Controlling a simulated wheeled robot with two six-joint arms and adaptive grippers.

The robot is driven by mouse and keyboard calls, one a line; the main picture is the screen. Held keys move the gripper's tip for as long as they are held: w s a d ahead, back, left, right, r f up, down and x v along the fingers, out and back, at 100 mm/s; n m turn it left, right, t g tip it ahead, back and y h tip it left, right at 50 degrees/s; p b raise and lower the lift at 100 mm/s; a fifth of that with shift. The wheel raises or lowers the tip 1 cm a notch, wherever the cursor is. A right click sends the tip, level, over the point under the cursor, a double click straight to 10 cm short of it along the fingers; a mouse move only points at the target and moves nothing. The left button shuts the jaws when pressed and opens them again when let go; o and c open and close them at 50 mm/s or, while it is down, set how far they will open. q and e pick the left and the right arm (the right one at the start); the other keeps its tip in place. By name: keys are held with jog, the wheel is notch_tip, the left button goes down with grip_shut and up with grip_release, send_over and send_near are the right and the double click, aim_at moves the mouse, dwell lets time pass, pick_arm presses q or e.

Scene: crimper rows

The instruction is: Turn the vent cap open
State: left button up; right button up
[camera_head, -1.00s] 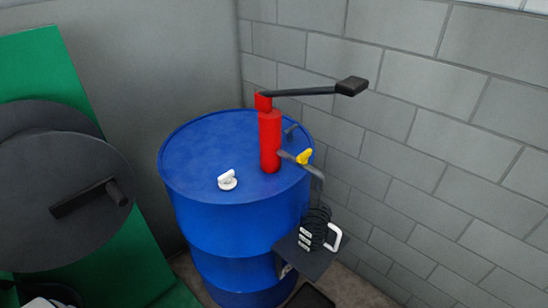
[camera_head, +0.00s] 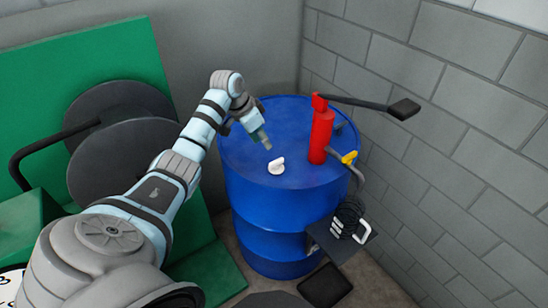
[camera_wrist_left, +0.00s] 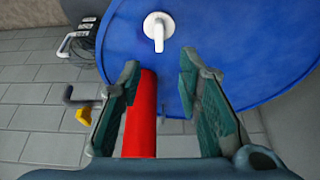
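The white vent cap (camera_head: 276,166) sits on the top of the blue drum (camera_head: 262,215), with its raised grip bar showing. My left gripper (camera_head: 262,140) is just behind and left of the cap in the head view, above the drum top. In the left wrist view the cap (camera_wrist_left: 158,27) lies beyond the fingertips, near the top of the picture. My left gripper (camera_wrist_left: 160,72) is open there, with nothing held between its fingers. It does not touch the cap. My right gripper is not in view.
A red hand pump (camera_head: 321,135) with a long black lever (camera_head: 365,103) and a yellow valve handle (camera_head: 349,157) stands right of the cap. A shelf with a coiled black hose (camera_head: 350,218) hangs at the drum's side. Block walls stand close behind.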

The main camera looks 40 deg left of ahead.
aim_at(276, 161)
pick_arm(q)
jog(key=b+x, duration=0.3)
jog(key=x, duration=0.9)
jog(key=shift+d+f+b, duration=0.1)
jog(key=shift+f+b, duration=0.2)
jog(key=shift+b, duration=0.05)
jog(key=shift+r, duration=0.1)
jog(key=shift+c, duration=0.6)
grip_shut()
